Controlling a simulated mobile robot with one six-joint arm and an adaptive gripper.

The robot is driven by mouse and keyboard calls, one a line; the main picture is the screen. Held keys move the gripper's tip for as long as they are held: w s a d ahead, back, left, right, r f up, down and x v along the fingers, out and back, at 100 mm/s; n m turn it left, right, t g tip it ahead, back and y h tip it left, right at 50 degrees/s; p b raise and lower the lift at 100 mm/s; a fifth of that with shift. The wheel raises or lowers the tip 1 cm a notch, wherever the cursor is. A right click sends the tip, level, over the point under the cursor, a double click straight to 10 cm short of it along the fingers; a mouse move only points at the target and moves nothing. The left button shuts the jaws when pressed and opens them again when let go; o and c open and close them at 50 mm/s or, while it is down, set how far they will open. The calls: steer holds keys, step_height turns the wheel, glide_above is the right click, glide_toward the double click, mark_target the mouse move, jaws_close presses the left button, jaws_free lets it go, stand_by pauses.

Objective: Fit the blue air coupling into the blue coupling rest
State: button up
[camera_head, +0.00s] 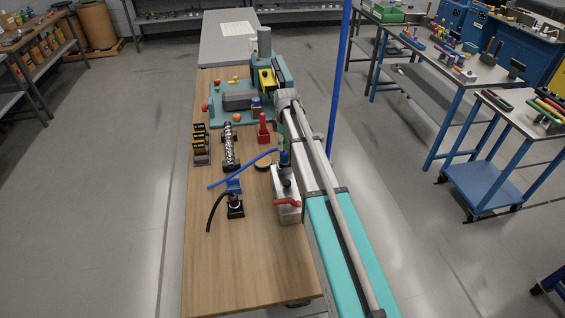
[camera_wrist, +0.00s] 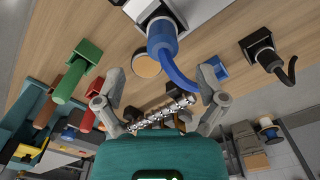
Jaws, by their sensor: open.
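The blue air coupling (camera_wrist: 162,38) sits on a grey valve block (camera_wrist: 150,8) in the wrist view, with a blue hose running from it. In the head view the coupling (camera_head: 284,158) is partly hidden by my arm, and its hose reaches left across the table. A small blue piece (camera_head: 233,186), which looks like the blue coupling rest, stands left of the block; it also shows in the wrist view (camera_wrist: 217,68). My gripper (camera_wrist: 162,80) is open and empty, with its fingers spread apart short of the coupling. Its fingers are not clear in the head view.
A black fitting (camera_head: 235,207) with a black hose stands near the rest. The valve block has a red handle (camera_head: 287,202). A red post (camera_head: 263,128), a chromed part (camera_head: 230,148) and a rack (camera_head: 201,145) stand farther back. The table's front left is clear.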

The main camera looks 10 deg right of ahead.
mark_target(284, 152)
steer(key=shift+f, duration=0.1)
steer(key=shift+a+f+b, duration=0.15)
steer(key=shift+f+b, duration=2.4)
steer(key=shift+b, duration=0.1)
jaws_close()
